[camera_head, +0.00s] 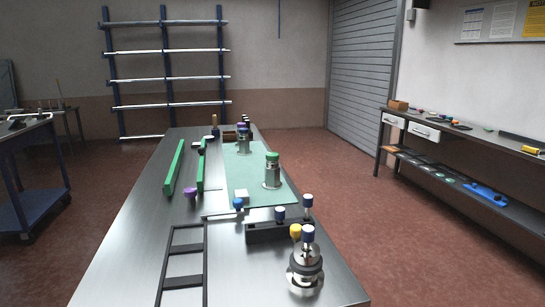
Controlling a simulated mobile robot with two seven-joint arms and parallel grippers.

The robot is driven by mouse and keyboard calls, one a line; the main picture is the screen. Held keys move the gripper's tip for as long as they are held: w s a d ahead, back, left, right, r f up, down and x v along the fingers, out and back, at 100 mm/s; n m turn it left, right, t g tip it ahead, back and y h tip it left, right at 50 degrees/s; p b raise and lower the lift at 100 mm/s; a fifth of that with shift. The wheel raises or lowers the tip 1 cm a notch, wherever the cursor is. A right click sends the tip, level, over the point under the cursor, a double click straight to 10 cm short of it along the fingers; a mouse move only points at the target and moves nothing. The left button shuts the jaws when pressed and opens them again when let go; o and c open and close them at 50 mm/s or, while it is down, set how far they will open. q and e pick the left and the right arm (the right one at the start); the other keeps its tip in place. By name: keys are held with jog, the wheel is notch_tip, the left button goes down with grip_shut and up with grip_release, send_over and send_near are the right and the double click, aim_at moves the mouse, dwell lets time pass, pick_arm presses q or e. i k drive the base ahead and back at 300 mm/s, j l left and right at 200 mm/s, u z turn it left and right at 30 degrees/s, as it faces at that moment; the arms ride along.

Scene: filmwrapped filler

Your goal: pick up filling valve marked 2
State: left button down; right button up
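Several metal pieces that look like filling valves stand upright on a long steel table (130,240). The nearest valve (305,268), with a dark blue knob and a yellow knob at its top, stands at the front right of the table. A valve with a green top (272,172) stands on the green mat (235,178). Neither of my grippers is in view.
A black holder (262,231) with knobbed pins, a black frame (182,263) and green bars (174,168) lie on the table. A purple-topped knob (191,194) stands near the bars. A workbench (455,138) is at right, a rack (167,78) behind. The table's left front is clear.

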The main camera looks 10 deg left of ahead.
aim_at(244, 139)
jog(key=z, duration=0.2)
jog(key=i+l+z, duration=0.15)
jog(key=l, duration=0.2)
jog(key=i+l+z, duration=0.1)
jog(key=l, duration=0.3)
jog(key=i+l+z, duration=0.15)
jog(key=l, duration=0.15)
jog(key=i+l+z, duration=0.1)
jog(key=l, duration=0.25)
jog(key=i+l+z, duration=0.3)
jog(key=i+l, duration=0.3)
jog(key=i+l+u, duration=0.1)
jog(key=i+u, duration=0.15)
jog(key=i, duration=0.25)
jog(key=i+l+u, duration=0.3)
jog(key=i, duration=0.25)
jog(key=i+j+u, duration=0.1)
jog(key=i+u, duration=1.15)
jog(key=i, duration=0.7)
